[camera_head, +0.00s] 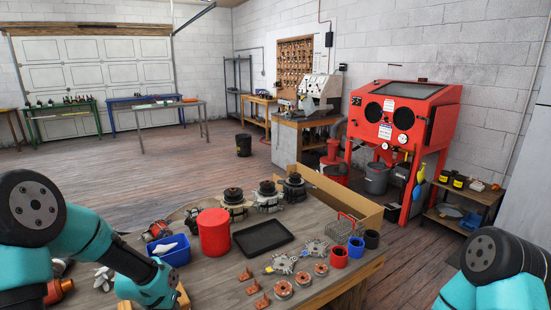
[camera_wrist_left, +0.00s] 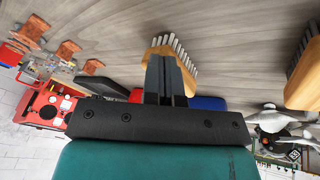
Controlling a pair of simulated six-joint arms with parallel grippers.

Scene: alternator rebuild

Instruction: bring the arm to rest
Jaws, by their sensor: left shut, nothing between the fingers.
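My left arm comes in from the left in the head view, its teal wrist (camera_head: 150,284) low over the near edge of the bench; its fingers are hidden there. In the left wrist view my left gripper (camera_wrist_left: 163,58) is shut and empty, its dark fingers together. A wooden brush (camera_wrist_left: 187,68) with metal bristles shows just behind the fingertips; I cannot tell whether they touch. My right arm (camera_head: 497,262) shows at the lower right of the head view, off the bench, and its gripper is out of frame.
The wooden bench (camera_head: 225,273) holds a red canister (camera_head: 214,234), a black tray (camera_head: 263,237), a blue bin (camera_head: 170,250), copper brackets (camera_head: 253,287) and several alternator parts. A second brush (camera_wrist_left: 304,75) is at the right of the wrist view. A red blasting cabinet (camera_head: 402,115) stands behind.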

